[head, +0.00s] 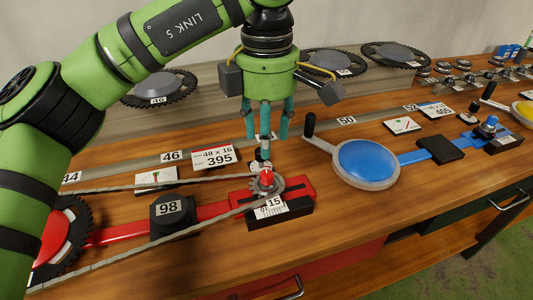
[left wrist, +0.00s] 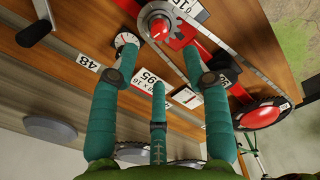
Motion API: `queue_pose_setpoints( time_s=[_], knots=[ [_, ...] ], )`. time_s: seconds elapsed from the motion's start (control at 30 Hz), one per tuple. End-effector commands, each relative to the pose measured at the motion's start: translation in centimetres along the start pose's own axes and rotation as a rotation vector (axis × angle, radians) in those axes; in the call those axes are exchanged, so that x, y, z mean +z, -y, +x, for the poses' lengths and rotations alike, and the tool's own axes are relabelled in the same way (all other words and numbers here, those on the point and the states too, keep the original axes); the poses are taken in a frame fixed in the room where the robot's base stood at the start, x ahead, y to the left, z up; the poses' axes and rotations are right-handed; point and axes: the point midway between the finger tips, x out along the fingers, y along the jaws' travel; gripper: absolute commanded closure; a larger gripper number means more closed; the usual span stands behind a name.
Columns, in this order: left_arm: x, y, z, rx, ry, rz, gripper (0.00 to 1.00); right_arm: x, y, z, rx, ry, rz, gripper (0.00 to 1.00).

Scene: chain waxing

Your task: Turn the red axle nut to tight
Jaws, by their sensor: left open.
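The nut also shows near the top of the left wrist view (left wrist: 158,28). My left gripper (head: 266,138) points down, with its teal fingers spread, a little above and behind the nut. It is open and empty, and apart from the nut. In the left wrist view my left gripper (left wrist: 158,62) has its three fingers spread short of the nut. My right gripper is not in view.
A chain (head: 150,185) runs left from the cog to a larger wheel with a red hub (head: 48,238). A black block marked 98 (head: 168,215) stands between them. A blue disc with a handle (head: 366,163) is to the right. Toothed discs (head: 158,88) line the back.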

Motion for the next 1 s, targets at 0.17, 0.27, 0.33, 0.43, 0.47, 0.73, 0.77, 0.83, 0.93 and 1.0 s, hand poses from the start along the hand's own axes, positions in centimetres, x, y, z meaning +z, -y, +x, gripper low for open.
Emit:
queue_pose_setpoints(
  time_s=[0.17, 0.27, 0.33, 0.43, 0.47, 0.73, 0.77, 0.83, 0.93, 1.0],
  knots=[
    [0.0, 0.0, -2.6, 0.001, 0.000, 0.000, 0.52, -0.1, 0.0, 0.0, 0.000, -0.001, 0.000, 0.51],
    [0.0, 0.0, -3.2, 0.000, 0.000, 0.000, 0.52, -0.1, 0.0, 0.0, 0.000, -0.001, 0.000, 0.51],
    [0.0, 0.0, -3.4, -0.001, 0.000, 0.001, 0.52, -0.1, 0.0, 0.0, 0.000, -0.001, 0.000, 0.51],
    [0.0, 0.0, -3.4, -0.001, 0.000, 0.001, 0.52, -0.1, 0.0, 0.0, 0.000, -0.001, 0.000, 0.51],
    [0.0, 0.0, -3.4, -0.001, 0.000, 0.001, 0.52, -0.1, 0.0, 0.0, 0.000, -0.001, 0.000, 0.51],
    [0.0, 0.0, -5.3, 0.000, 0.000, 0.000, 0.52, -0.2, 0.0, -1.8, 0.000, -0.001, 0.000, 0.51],
    [0.0, 0.0, -6.1, 0.000, 0.000, 0.000, 0.52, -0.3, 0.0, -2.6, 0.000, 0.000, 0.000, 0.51],
    [0.0, 0.0, -8.4, 0.001, 0.001, 0.000, 0.52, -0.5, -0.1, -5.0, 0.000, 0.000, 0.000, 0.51],
    [0.0, 0.0, -12.4, 0.000, 0.000, 0.000, 0.52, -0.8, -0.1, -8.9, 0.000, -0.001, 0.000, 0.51],
    [0.0, 0.0, -15.0, 0.000, 0.000, 0.000, 0.52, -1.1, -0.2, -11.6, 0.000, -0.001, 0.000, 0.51]
  ],
)
